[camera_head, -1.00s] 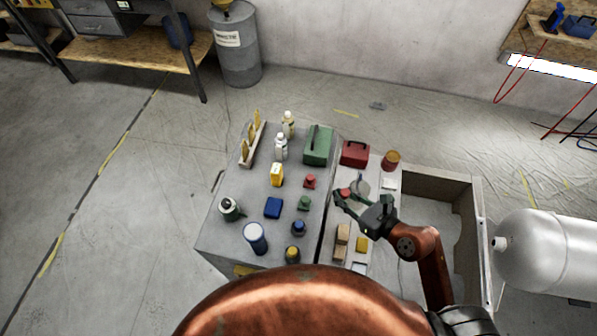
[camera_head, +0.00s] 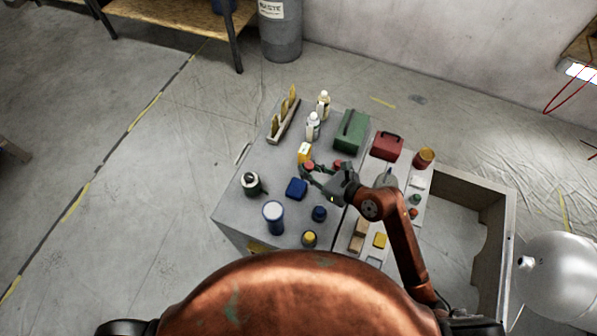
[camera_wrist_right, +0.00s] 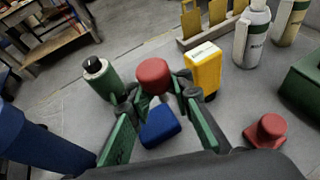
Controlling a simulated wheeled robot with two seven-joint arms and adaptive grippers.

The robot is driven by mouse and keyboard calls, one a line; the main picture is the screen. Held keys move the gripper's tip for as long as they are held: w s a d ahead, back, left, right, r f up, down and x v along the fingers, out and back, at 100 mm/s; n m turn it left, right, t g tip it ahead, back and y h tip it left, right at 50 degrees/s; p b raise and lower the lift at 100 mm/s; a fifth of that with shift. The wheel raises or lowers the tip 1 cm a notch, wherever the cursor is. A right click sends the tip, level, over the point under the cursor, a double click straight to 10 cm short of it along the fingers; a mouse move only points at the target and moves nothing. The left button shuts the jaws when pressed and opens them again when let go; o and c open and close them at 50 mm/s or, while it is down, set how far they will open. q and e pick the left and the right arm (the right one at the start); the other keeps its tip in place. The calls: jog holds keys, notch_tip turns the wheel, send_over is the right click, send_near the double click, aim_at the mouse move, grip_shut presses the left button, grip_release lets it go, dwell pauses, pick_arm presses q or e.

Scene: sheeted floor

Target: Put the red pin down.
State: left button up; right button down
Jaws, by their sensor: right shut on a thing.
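My right gripper (camera_head: 306,173) is shut on a red pin (camera_head: 309,165) above the grey cabinet top (camera_head: 270,185). In the right wrist view the held pin's round red head (camera_wrist_right: 153,74) shows between the fingertips, its lower part hidden by the fingers. A second red pin (camera_wrist_right: 268,130) stands on the cabinet top to the right of the gripper. A blue box (camera_wrist_right: 160,126) shows below the held pin, and a yellow carton (camera_wrist_right: 203,70) is close beside it. My left gripper is not in view.
A green-and-white canister (camera_head: 251,184), a blue-and-white can (camera_head: 273,216), a blue pin (camera_head: 319,213) and a yellow-topped pin (camera_head: 309,238) stand nearby. White bottles (camera_head: 313,127), a green toolbox (camera_head: 351,131) and a red box (camera_head: 386,146) stand farther back. The cabinet's left part is mostly clear.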

jog(key=f, duration=0.1)
jog(key=w+a+f, duration=0.1)
jog(key=f, duration=0.1)
jog(key=shift+w+a+b, duration=0.3)
jog(key=shift+a+b, duration=0.1)
jog(key=f, duration=0.1)
jog(key=f+b, duration=0.1)
jog(key=f, duration=0.1)
jog(key=shift+w+a+f+b, duration=0.2)
jog(key=shift+b, duration=0.1)
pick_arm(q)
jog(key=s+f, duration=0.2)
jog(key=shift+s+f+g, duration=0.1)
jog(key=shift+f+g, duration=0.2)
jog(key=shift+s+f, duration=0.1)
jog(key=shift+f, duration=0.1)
pick_arm(e)
jog(key=shift+f, duration=0.6)
jog(key=shift+f, duration=0.1)
jog(key=c, duration=1.7)
grip_release()
jog(key=shift+c, duration=0.2)
